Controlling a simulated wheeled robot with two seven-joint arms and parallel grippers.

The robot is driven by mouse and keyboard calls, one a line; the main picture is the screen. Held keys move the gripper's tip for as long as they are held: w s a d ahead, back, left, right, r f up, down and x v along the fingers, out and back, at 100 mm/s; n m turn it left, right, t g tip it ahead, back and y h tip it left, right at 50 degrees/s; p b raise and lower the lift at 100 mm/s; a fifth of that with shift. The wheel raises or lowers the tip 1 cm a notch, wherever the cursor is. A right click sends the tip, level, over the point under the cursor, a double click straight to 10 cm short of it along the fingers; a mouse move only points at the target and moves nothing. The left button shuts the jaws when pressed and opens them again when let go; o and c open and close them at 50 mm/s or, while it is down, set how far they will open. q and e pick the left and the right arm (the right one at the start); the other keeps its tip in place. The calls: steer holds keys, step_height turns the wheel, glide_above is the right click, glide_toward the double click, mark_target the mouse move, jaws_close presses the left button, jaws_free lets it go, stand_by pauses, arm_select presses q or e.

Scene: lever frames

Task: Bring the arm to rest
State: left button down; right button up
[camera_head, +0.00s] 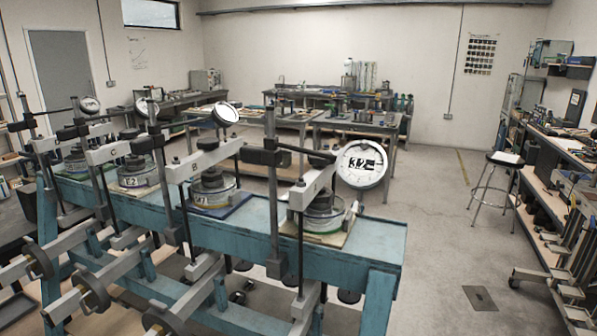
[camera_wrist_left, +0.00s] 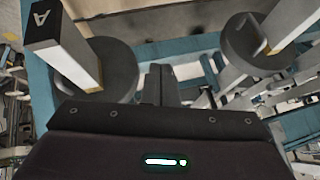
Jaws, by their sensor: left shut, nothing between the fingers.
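My left gripper (camera_wrist_left: 160,84) shows in the left wrist view, its two dark fingers together with nothing between them. Beyond it at upper left is a grey lever arm (camera_wrist_left: 66,50) with a dark end marked A, beside a round dark weight (camera_wrist_left: 112,72). A second round weight (camera_wrist_left: 240,42) is on another lever at upper right. In the head view several grey lever arms (camera_head: 62,247) with round weights (camera_head: 93,293) slope along the near side of a blue bench frame (camera_head: 375,238). Neither gripper shows there. I cannot tell whether my gripper touches a lever.
Round cells (camera_head: 323,215) stand on the blue bench under yokes and uprights, with white dial gauges (camera_head: 361,165) beside them. A stool (camera_head: 496,182) and a right-hand workbench (camera_head: 560,150) stand farther off. The floor (camera_head: 440,240) right of the frame is mostly clear.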

arm_select(q)
steer(key=s+a+f+n+g, duration=0.2)
steer(key=s+f, duration=0.1)
steer(key=s, duration=0.4)
steer(key=s+a+f+n+g, duration=0.1)
steer(key=s+f+n+g, duration=0.15)
steer(key=s, duration=0.55)
step_height(320, 180, down, 31)
steer(key=s, duration=0.2)
steer(key=s+a+f+g, duration=0.1)
steer(key=s+a+f, duration=0.1)
steer(key=s+f, duration=0.6)
steer(key=s+a+f, duration=0.2)
steer(key=s+f, duration=0.7)
steer(key=s, duration=0.2)
steer(key=shift+m+g, duration=0.35)
steer(key=shift+f, duration=0.1)
